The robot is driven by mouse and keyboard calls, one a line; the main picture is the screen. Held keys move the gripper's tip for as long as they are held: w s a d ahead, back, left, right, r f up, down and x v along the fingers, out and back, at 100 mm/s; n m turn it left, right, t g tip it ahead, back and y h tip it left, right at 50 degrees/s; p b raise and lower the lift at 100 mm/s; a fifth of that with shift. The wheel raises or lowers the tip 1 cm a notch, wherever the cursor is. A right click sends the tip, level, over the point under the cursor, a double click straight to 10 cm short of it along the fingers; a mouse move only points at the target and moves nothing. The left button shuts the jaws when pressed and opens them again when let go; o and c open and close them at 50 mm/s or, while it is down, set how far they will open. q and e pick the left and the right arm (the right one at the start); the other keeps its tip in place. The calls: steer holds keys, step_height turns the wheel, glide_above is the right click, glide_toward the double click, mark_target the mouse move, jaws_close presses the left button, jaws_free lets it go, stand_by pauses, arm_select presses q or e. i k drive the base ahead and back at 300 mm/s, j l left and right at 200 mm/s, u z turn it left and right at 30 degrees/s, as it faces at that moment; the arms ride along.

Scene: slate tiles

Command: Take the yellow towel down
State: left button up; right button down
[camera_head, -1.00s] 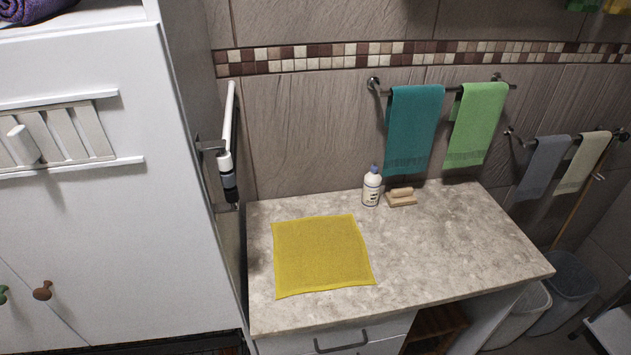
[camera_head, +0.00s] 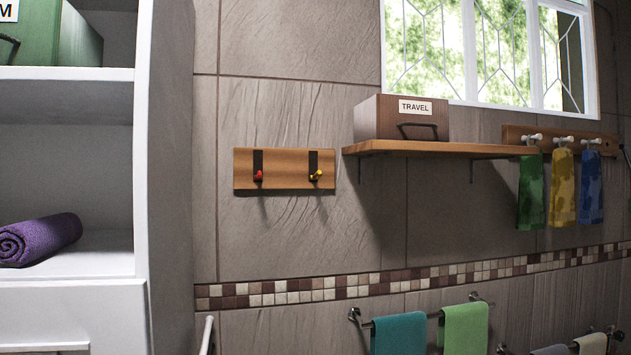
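A yellow towel (camera_head: 563,187) hangs from a white peg on a wooden peg rail (camera_head: 515,136) at the right, below the window. It hangs between a green towel (camera_head: 531,192) on its left and a blue towel (camera_head: 591,187) on its right. The yellow towel has darker patches on it. Neither of my grippers is in view.
A wooden shelf (camera_head: 440,149) with a box labelled TRAVEL (camera_head: 398,118) is left of the peg rail. A hook board (camera_head: 285,169) is further left. A white cabinet (camera_head: 170,180) with a rolled purple towel (camera_head: 40,239) fills the left side. Below hang teal (camera_head: 398,334) and light green (camera_head: 465,328) towels.

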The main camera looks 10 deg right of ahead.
mark_target(562, 212)
steer(key=z, duration=1.55)
steer(key=i+l, duration=1.2)
steer(key=l, duration=0.2)
